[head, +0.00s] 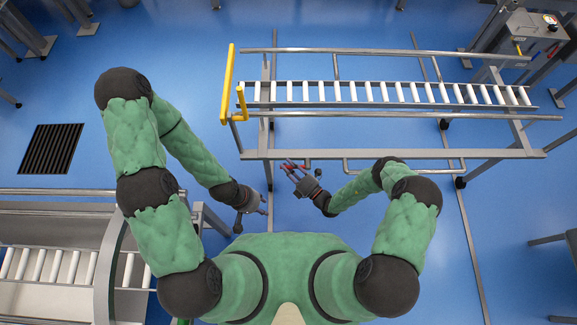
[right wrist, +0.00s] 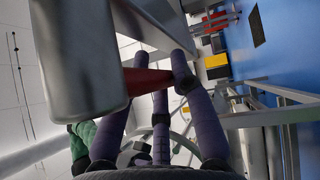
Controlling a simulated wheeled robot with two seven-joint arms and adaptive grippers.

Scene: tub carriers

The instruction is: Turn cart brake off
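The cart is a grey tube frame with white rollers (head: 385,93) and a yellow handle (head: 228,85) at its left end. My right gripper (head: 289,167) is by the cart's near lower rail (head: 400,154), with its fingers spread. In the right wrist view, a red bar (right wrist: 148,80) crosses among the fingers, beside a large grey post (right wrist: 80,60). I cannot tell whether the fingers touch it, and its ends are partly hidden. My left gripper (head: 264,205) is lower and to the left, apart from the cart. Its fingertips look parted and empty.
A second roller conveyor (head: 60,210) stands at the lower left. A machine with a gauge (head: 530,35) stands at the upper right. A dark floor grate (head: 52,148) lies at the left. Blue floor is clear left of the cart.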

